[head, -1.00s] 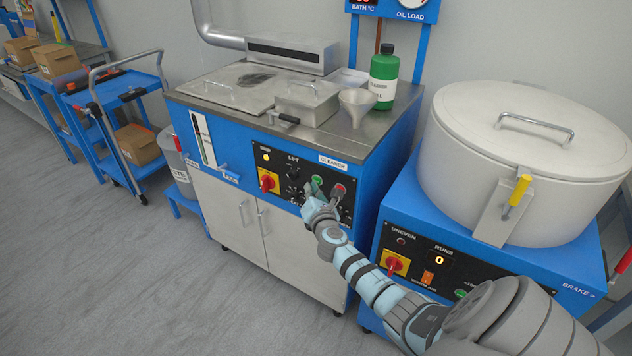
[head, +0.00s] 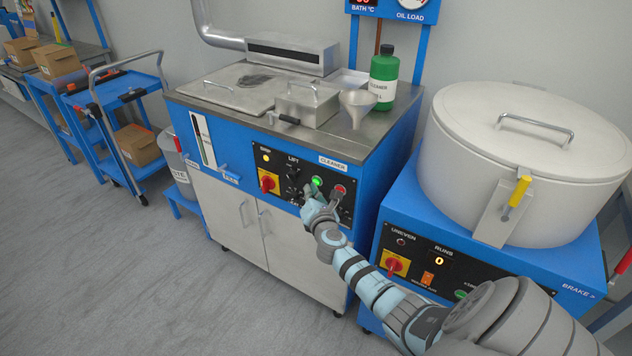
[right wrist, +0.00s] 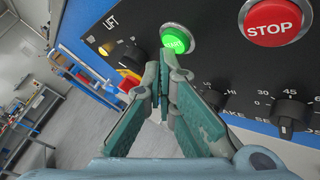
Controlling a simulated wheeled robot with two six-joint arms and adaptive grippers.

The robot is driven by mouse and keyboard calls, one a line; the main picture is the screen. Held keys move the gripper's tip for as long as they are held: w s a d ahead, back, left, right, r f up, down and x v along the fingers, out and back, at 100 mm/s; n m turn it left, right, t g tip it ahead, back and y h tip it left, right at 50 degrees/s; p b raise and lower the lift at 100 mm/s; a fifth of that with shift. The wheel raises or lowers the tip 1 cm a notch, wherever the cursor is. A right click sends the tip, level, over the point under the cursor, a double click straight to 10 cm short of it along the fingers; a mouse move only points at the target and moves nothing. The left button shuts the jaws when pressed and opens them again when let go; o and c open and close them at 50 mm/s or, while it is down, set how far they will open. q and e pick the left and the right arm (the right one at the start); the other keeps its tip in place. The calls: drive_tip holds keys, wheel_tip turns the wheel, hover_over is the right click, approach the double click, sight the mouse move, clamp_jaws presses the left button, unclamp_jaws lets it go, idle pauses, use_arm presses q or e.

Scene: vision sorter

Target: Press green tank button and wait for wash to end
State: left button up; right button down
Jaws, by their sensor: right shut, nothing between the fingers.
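The green button (head: 316,182) on the wash tank's black control panel (head: 343,208) glows bright green. In the right wrist view the same green button (right wrist: 177,39) is lit, with partly readable white lettering. My right gripper (head: 308,192) is at the panel, just below the button. In the right wrist view its fingers (right wrist: 166,62) are shut, empty and point at the button's lower edge. I cannot tell whether the tips touch it. The tank (head: 238,86) has its lid closed on top. My left gripper is not in view.
A red STOP button (head: 340,190) sits right of the green one. A red-and-yellow switch (head: 268,182) is at the panel's left. A green cleaner bottle (head: 383,78) and funnel (head: 357,103) stand on top. A white drum machine (head: 520,165) is close on the right.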

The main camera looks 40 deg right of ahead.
drive_tip(key=shift+s+a, duration=0.1)
drive_tip(key=shift+a, duration=0.3)
drive_tip(key=shift+s+a+p, duration=0.2)
drive_tip(key=shift+s+a, duration=0.05)
drive_tip(key=shift+a, duration=0.55)
drive_tip(key=shift+s+a+p, duration=0.2)
drive_tip(key=shift+s+a, duration=0.05)
drive_tip(key=shift+a, duration=0.55)
drive_tip(key=shift+s+a+p, duration=0.2)
drive_tip(key=shift+s+a, duration=0.05)
drive_tip(key=shift+a, duration=0.55)
